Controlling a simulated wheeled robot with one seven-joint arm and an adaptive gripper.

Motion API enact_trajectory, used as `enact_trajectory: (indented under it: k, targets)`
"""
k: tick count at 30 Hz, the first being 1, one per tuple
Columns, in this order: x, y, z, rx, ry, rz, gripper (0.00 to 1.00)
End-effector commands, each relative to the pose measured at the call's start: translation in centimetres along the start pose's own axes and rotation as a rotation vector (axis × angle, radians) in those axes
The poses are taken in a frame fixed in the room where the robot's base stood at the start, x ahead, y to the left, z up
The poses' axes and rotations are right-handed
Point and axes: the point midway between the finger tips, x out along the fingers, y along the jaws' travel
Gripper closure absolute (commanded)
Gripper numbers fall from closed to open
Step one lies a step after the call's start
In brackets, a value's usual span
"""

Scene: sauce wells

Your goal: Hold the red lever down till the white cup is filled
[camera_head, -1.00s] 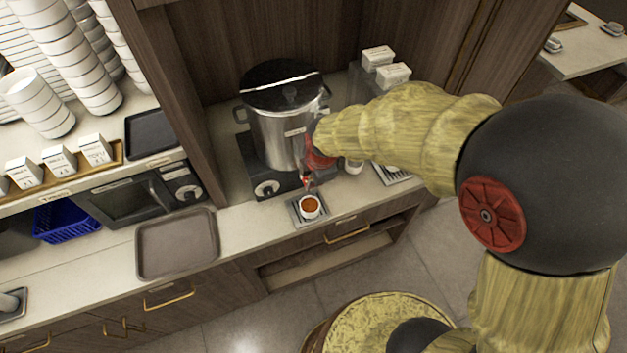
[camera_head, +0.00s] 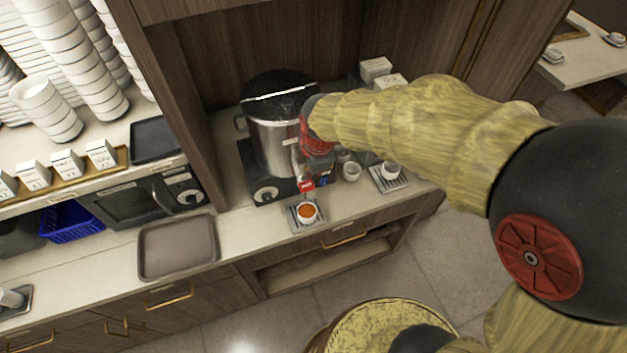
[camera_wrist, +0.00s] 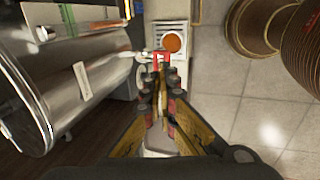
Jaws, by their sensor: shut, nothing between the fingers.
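A white cup (camera_head: 307,220) stands upright on a small tray (camera_head: 295,226) in front of the steel dispenser (camera_head: 271,145). It shows orange-brown liquid inside; the wrist view also shows the liquid in the cup (camera_wrist: 172,43). The red lever (camera_head: 307,185) is above and just behind the cup, and it shows in the wrist view (camera_wrist: 160,57) right beyond my fingertips. My gripper (camera_wrist: 165,75) is shut and empty, close to the lever. I cannot tell whether the fingers touch it. In the head view my gripper is largely hidden by my wrist.
A second cup (camera_head: 390,171) sits on a slatted tray to the right, with a small jar (camera_head: 351,171) beside it. An empty brown tray (camera_head: 178,246) lies on the counter to the left. White boxes (camera_head: 376,70) stand behind my arm. Wooden walls enclose the dispenser.

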Motion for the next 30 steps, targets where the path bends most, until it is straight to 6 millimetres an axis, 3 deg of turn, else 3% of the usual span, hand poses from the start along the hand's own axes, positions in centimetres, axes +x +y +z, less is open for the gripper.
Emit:
enact_trajectory:
  k: [6, 12, 30]
  targets:
    - [-3.9, 0.8, 0.0, 0.000, 0.001, 0.001, 1.00]
    - [-5.8, 1.2, 0.0, 0.000, 0.001, 0.000, 1.00]
    - [-6.1, 1.2, 0.0, 0.001, 0.000, -0.002, 1.00]
